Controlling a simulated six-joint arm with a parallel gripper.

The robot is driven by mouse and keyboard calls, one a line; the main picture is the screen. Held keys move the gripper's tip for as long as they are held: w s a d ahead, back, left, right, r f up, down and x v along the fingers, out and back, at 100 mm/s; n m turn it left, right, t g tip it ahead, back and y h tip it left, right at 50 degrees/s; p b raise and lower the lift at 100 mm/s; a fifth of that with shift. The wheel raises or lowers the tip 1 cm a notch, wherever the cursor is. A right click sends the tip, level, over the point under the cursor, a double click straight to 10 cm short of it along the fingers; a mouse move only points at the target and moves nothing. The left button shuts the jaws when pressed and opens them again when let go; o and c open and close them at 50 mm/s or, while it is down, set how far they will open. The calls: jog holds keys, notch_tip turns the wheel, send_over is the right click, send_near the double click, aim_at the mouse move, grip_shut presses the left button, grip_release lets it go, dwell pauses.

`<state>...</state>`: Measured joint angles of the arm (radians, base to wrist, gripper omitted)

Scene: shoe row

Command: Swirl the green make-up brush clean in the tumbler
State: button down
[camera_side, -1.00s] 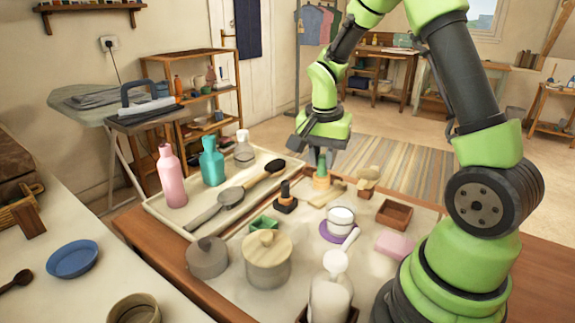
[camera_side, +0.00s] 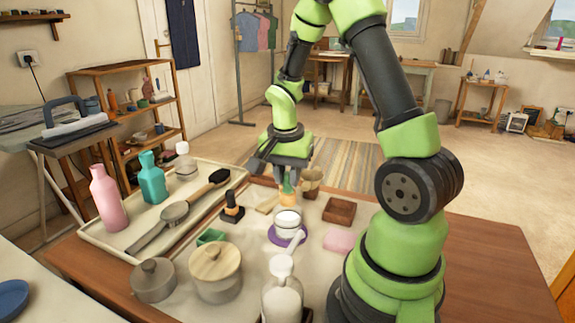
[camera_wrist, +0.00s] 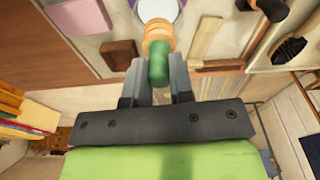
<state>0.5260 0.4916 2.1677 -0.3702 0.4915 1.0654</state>
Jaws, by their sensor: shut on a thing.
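My gripper (camera_side: 285,172) is shut on the green make-up brush (camera_side: 287,192), with its jaws pointing down. In the wrist view the brush's green end (camera_wrist: 158,65) lies between the fingers (camera_wrist: 158,82), with a tan part beyond it. The tumbler (camera_side: 288,217), a pale, whitish vessel, stands upright on a purple coaster (camera_side: 275,238). In the side view the brush is just behind and above the tumbler. A pale round thing with a purple edge (camera_wrist: 158,8) shows at the wrist view's top edge, partly behind the brush. The bristles cannot be made out.
A brown cup (camera_side: 311,179) stands close right of the brush. A brown box (camera_side: 340,211) and a pink block (camera_side: 339,240) lie right of the tumbler. A white pump bottle (camera_side: 282,293) stands in front. A tray (camera_side: 101,238) with bottles and a long-handled brush lies left.

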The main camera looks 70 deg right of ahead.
aim_at(287, 194)
jog(key=shift+f, duration=2.9)
jog(key=shift+a, duration=0.15)
